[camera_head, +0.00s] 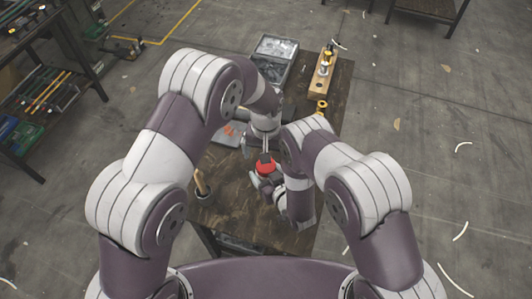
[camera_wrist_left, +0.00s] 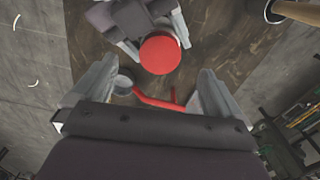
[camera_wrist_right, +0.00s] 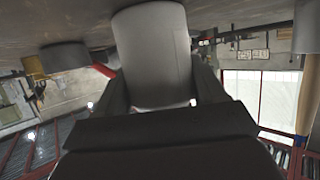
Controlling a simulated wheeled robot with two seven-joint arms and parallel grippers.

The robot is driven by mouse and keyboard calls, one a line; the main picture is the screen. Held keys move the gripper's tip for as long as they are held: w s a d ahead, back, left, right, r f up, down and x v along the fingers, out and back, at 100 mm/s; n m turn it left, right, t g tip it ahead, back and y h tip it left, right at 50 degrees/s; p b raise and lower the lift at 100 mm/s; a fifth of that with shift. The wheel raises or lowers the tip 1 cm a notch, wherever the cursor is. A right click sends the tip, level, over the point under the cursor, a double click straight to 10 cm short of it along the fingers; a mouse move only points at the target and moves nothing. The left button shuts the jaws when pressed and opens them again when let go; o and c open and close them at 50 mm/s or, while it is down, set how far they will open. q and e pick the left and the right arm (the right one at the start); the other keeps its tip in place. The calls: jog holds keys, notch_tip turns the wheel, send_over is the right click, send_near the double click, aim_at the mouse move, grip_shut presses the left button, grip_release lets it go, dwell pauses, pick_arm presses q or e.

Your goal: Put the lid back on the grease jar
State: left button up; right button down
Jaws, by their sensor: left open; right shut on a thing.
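A round red top (camera_head: 265,166) shows near the middle of the workbench, and as a full disc (camera_wrist_left: 160,53) in the left wrist view. I cannot tell whether it is the lid seated on the jar. My right gripper (camera_head: 268,182) is shut on a pale grey cylinder (camera_wrist_right: 152,50), seemingly the jar body under the red top. My left gripper (camera_head: 265,147) is open and empty, just above and behind the red top. Its fingers (camera_wrist_left: 150,92) are spread and apart from the disc in the left wrist view. No separate loose lid can be made out.
A red bar (camera_wrist_left: 155,101) and small grey cup (camera_wrist_left: 122,86) lie close by. A wooden-handled tool (camera_head: 200,182) stands front left. A grey case (camera_head: 275,46), a wooden block with pegs (camera_head: 325,68) and a yellow ring (camera_head: 322,104) occupy the far bench.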

pick_arm(q)
notch_tip(320, 180, up, 12)
dwell(0.6)
pick_arm(e)
grip_release()
jog(key=shift+s+d+r+p, duration=0.2)
jog(key=shift+s+r+p, duration=0.05)
jog(key=shift+s+p, duration=0.1)
pick_arm(q)
notch_tip(320, 180, up, 6)
jog(key=p, duration=0.5)
jog(key=shift+f, duration=0.1)
pick_arm(e)
jog(key=v, duration=1.1)
jog(key=shift+s+d, duration=0.25)
jog(key=shift+s, duration=0.05)
